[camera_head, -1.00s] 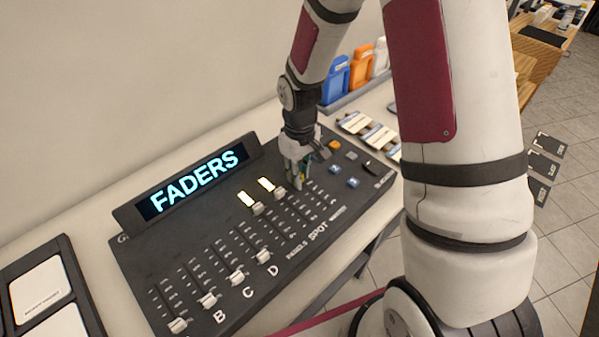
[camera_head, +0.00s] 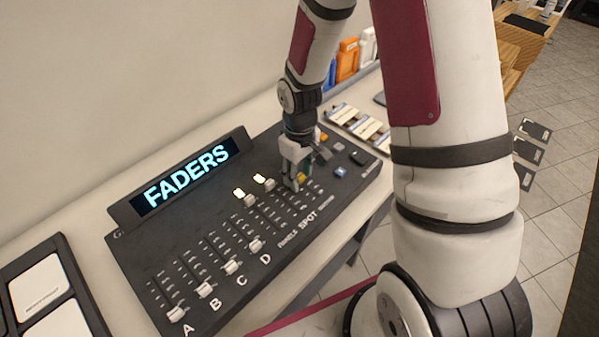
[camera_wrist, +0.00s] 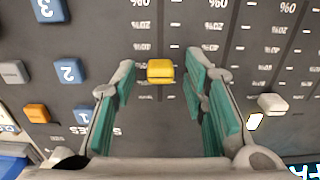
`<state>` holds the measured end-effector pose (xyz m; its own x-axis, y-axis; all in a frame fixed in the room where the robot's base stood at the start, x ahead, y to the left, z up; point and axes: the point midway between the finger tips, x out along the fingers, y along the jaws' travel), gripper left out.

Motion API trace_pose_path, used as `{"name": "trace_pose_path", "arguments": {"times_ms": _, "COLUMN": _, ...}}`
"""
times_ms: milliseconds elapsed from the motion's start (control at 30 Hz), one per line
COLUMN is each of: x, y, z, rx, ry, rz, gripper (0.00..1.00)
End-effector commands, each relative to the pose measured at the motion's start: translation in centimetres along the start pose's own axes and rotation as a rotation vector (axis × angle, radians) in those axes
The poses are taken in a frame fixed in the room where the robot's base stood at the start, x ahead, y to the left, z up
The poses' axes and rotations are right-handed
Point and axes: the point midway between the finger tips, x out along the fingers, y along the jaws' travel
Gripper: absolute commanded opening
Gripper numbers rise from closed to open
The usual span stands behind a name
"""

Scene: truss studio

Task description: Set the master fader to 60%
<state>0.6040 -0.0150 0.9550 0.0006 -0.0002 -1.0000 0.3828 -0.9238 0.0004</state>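The yellow fader cap (camera_wrist: 160,71), which I take for the master fader, stands on its slot in the wrist view, beside upside-down percentage marks; the mark level with it is too blurred to read. My gripper (camera_wrist: 160,62) is open, with one teal-padded finger on each side of the cap and a gap to both. In the head view my gripper (camera_head: 295,180) is over the right part of the fader console (camera_head: 195,262), with a bit of yellow (camera_head: 302,178) at its fingers. Its fingers hide part of the slot there.
White-capped faders A to D (camera_head: 205,290) line the front left. A white cap (camera_wrist: 272,103) sits right of my gripper in the wrist view. Blue buttons (camera_wrist: 69,72) and an orange button (camera_wrist: 37,113) lie to the left. The FADERS display (camera_head: 190,178) rises along the back.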

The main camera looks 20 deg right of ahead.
Motion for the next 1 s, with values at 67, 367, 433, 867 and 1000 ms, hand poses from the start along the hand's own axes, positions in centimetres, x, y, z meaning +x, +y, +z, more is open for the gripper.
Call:
{"name": "trace_pose_path", "arguments": {"times_ms": 67, "x": 0.0, "y": 0.0, "z": 0.0, "rx": 0.000, "ry": 0.000, "rz": 0.000, "gripper": 0.40}}
{"name": "trace_pose_path", "arguments": {"times_ms": 367, "x": -3.0, "y": 0.1, "z": -0.1, "rx": 0.001, "ry": 0.005, "rz": 0.003, "gripper": 0.40}}
{"name": "trace_pose_path", "arguments": {"times_ms": 433, "x": -4.4, "y": 0.1, "z": -0.1, "rx": 0.001, "ry": 0.006, "rz": 0.003, "gripper": 0.40}}
{"name": "trace_pose_path", "arguments": {"times_ms": 867, "x": -11.4, "y": 0.1, "z": -0.1, "rx": 0.001, "ry": 0.003, "rz": 0.002, "gripper": 0.40}}
{"name": "trace_pose_path", "arguments": {"times_ms": 1000, "x": -11.9, "y": 0.0, "z": 0.0, "rx": 0.000, "ry": 0.000, "rz": 0.000, "gripper": 0.40}}
